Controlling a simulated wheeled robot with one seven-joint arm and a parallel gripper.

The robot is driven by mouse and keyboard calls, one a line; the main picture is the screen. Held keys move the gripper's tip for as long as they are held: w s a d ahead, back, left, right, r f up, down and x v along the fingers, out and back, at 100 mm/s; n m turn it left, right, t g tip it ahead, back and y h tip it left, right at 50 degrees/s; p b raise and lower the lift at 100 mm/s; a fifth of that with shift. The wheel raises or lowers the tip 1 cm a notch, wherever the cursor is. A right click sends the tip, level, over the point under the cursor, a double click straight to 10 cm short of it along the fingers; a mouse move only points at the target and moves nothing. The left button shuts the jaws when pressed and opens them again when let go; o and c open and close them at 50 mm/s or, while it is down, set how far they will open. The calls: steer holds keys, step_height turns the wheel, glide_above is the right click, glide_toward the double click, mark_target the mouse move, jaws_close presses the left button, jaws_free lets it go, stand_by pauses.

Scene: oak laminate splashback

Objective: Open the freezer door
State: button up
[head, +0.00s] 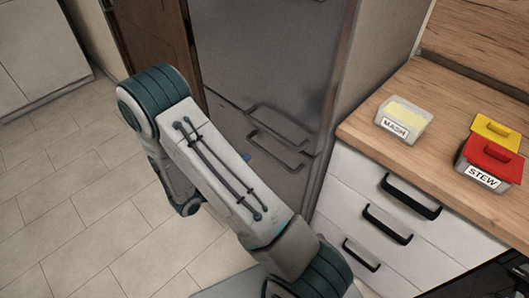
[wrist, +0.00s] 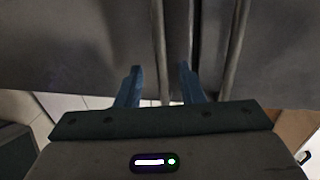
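The grey fridge-freezer (head: 270,50) stands behind my arm in the head view, with its doors looking shut. The lower door, which looks like the freezer door, has a bar handle (head: 276,150) just below the upper door's handle (head: 282,124). In the wrist view my gripper (wrist: 160,82) is open, with blue fingers apart in front of the doors. One handle bar (wrist: 157,45) runs between the finger lines, and another bar (wrist: 236,50) lies to the right. The near bar seems to be the lower handle. Contact cannot be told. In the head view my arm mostly hides the gripper.
A wooden counter (head: 440,120) with white drawers (head: 390,205) stands right of the fridge. It holds a MASH container (head: 404,118), a red STEW container (head: 492,162) and a yellow-lidded container (head: 496,130). Clear tiled floor (head: 70,220) lies to the left.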

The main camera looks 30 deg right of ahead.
mark_target(265, 150)
steer(key=x, duration=1)
steer(key=shift+d, duration=0.25)
jaws_close()
